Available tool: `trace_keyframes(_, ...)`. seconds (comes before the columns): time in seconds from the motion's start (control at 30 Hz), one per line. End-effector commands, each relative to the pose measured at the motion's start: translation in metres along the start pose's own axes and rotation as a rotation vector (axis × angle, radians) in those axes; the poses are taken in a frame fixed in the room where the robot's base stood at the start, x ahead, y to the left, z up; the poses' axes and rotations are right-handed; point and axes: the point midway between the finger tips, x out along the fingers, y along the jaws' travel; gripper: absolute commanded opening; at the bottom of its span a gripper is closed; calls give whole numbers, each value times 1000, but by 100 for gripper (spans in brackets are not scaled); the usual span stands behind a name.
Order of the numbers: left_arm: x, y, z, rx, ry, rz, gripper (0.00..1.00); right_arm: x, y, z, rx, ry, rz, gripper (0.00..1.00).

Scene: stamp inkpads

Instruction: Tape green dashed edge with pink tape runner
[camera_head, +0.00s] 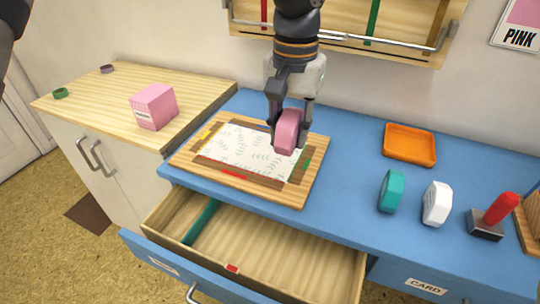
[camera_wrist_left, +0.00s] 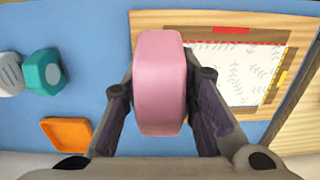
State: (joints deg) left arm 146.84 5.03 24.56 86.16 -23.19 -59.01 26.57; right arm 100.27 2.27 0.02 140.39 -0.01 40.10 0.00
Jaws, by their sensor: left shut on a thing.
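My left gripper (camera_head: 290,125) is shut on the pink tape runner (camera_head: 287,132). The runner also fills the middle of the left wrist view (camera_wrist_left: 160,82), between the two fingers. It hangs over the far right part of a wooden board (camera_head: 305,195); I cannot tell whether it touches. On the board a white leaf-patterned card (camera_head: 235,146) lies inside a brown frame. The frame has a green mark (camera_head: 307,159) on the right, a red mark (camera_head: 232,174) in front and a yellow mark (camera_head: 207,135) on the left. The green dashed edge is too small or hidden to make out.
A teal runner (camera_head: 391,191), a white runner (camera_head: 436,203), a red-handled stamp (camera_head: 499,209) and an orange tray (camera_head: 409,145) stand to the right on the blue table. An open drawer (camera_head: 270,248) juts out in front. A pink box (camera_head: 153,107) sits on the left cabinet.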

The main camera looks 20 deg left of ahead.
Motion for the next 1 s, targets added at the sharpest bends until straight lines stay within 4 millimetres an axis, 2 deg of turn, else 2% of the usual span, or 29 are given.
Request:
trace_keyframes(0.07,-5,3,-4,1,0,4,4,0,0,0,1,0,0,40)
trace_keyframes(0.17,-2,3,-5,1,-6,5,4,2,0,2,1,-7,1,40)
trace_keyframes(0.4,33,3,-5,0,-11,6,4,13,1,11,1,-47,2,40)
trace_keyframes(0.5,41,3,-5,0,-6,5,4,16,1,13,1,-57,3,40)
trace_keyframes(0.87,42,3,-5,0,1,5,4,16,1,13,1,-56,3,40)
trace_keyframes(1.0,51,4,-5,1,-1,5,4,17,1,14,1,-59,3,40)
